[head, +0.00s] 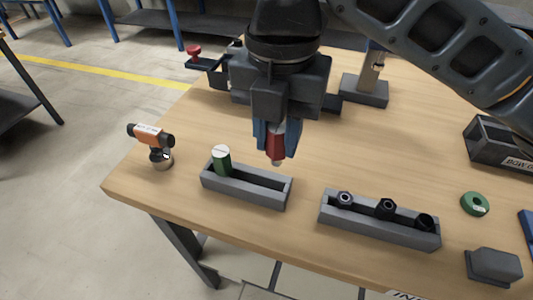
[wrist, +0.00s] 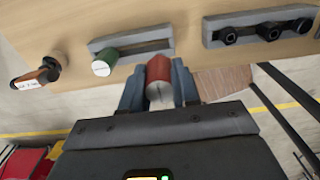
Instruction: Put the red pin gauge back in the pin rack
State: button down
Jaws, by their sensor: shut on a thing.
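My gripper (head: 274,140) is shut on the red pin gauge (head: 276,146), held upright with its pale tip pointing down. In the head view it hangs above and just behind the grey pin rack (head: 245,198). The rack holds a green pin gauge (head: 221,160) standing at its left end; the rest of its slot is empty. In the wrist view the red pin gauge (wrist: 159,82) sits between the blue fingers, apart from the rack (wrist: 160,34). The green pin gauge shows there too (wrist: 104,62).
A second grey rack (head: 380,224) with several black nuts or fittings stands to the right. An orange and black tool (head: 150,136) stands at the left table edge. A green ring (head: 474,204) and a grey block (head: 493,266) lie at the right. A grey stand (head: 365,90) is behind.

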jog(key=shift+a+f, duration=0.4)
jog(key=shift+a, duration=0.35)
jog(key=shift+f, duration=2)
jog(key=shift+f, duration=0.2)
jog(key=c, duration=0.8)
grip_release()
